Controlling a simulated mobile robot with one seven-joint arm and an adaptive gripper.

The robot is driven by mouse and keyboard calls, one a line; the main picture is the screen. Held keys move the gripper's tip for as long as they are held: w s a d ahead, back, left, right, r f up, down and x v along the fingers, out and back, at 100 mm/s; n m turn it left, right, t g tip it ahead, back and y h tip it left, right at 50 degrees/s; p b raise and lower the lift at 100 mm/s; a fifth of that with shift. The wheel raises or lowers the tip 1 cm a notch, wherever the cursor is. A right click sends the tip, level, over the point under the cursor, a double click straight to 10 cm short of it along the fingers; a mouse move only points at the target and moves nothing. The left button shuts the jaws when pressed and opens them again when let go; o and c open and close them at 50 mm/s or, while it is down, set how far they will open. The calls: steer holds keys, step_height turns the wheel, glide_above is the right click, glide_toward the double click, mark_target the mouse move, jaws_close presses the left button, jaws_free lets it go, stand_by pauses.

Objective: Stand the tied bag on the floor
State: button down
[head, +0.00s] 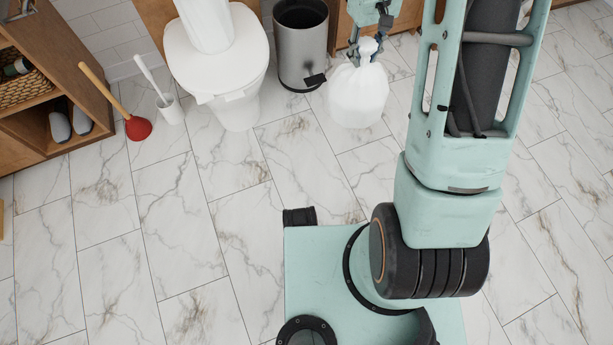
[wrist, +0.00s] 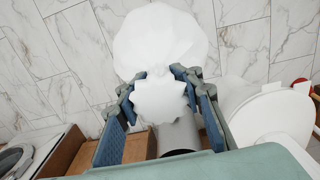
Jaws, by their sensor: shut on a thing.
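The tied bag (head: 358,95) is white and hangs upright below my gripper (head: 368,50) in the head view, just right of the metal bin. My gripper is shut on the knotted neck of the bag. In the wrist view the bag's body (wrist: 165,38) spreads beyond the fingers, and its gathered top (wrist: 158,100) sits between the two fingers of my gripper (wrist: 158,85). I cannot tell whether the bottom of the bag touches the floor (head: 215,240).
A metal bin (head: 300,48) with a pedal stands just left of the bag. A white toilet (head: 215,60) is further left. A red plunger (head: 137,127) and a toilet brush (head: 170,108) stand by the wooden shelf (head: 40,70). Open tiled floor lies in front of them.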

steer(key=d+f+n, duration=0.1)
steer(key=f, duration=0.4)
steer(key=w+d+f+n+b, duration=0.1)
steer(key=f, duration=0.4)
steer(key=w+d+f+n, duration=0.1)
steer(key=f+n, duration=0.1)
steer(key=f, duration=0.3)
steer(key=shift+f+b, duration=0.35)
step_height(320, 180, down, 17)
steer(key=s+d+n+b, duration=0.2)
steer(key=n, duration=0.3)
steer(key=s+d+f+b, duration=0.3)
steer(key=s+f+b, duration=0.2)
steer(key=s+f, duration=0.8)
steer(key=shift+s+d, duration=0.2)
steer(key=shift+s, duration=0.25)
steer(key=shift+f, duration=0.15)
steer(key=shift+f, duration=0.1)
steer(key=c, duration=1.3)
jaws_free()
